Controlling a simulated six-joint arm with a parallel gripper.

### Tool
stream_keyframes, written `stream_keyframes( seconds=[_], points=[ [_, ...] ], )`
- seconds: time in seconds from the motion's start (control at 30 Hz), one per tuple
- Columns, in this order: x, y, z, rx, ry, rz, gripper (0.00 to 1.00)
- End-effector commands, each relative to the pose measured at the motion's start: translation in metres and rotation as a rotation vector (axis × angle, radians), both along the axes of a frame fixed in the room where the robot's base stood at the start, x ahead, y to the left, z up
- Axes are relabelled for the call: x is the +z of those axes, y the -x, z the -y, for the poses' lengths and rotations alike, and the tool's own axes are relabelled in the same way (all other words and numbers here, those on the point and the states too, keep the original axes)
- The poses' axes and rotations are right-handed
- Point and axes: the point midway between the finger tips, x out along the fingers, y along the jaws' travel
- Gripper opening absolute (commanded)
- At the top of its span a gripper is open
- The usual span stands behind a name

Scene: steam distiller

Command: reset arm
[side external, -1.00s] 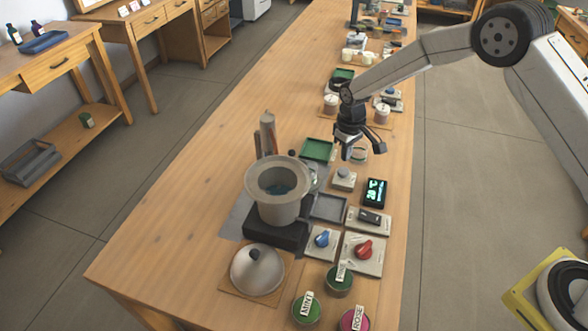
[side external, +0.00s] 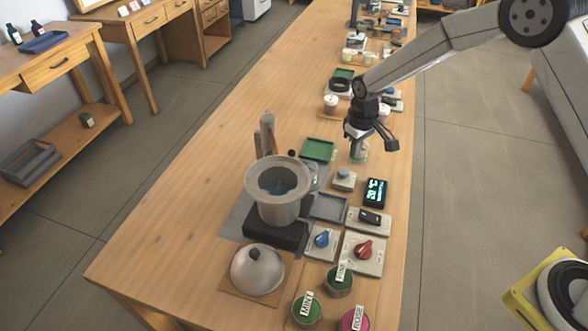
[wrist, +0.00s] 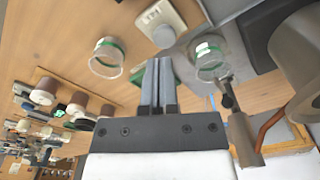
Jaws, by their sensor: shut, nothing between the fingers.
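My gripper (side external: 353,148) hangs over the right side of the long bench, above and close to a small glass jar (side external: 362,155). In the wrist view my gripper (wrist: 159,64) has both fingers together with nothing between them. The still's grey pot (side external: 279,200) with a wide rim and bluish liquid inside stands on a black base (side external: 275,235). Its domed lid (side external: 257,270) lies on a wooden board in front.
Control plates with a blue knob (side external: 322,239) and a red knob (side external: 364,250), and a lit display (side external: 375,191), stand right of the pot. Labelled jars (side external: 307,310) stand at the front. Glass jars with green bands (wrist: 107,58) show near my fingers. The bench's left side is clear.

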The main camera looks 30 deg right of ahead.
Motion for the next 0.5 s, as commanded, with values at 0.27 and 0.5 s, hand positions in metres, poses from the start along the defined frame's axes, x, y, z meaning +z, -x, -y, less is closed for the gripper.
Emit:
stream_keyframes(
  seconds=[0.27,0.5],
  points=[
    [0.041,0.047,0.014,-0.058,-0.006,0.052,0.0],
    [0.067,0.097,0.024,-0.109,-0.011,0.096,0.0]
  ],
)
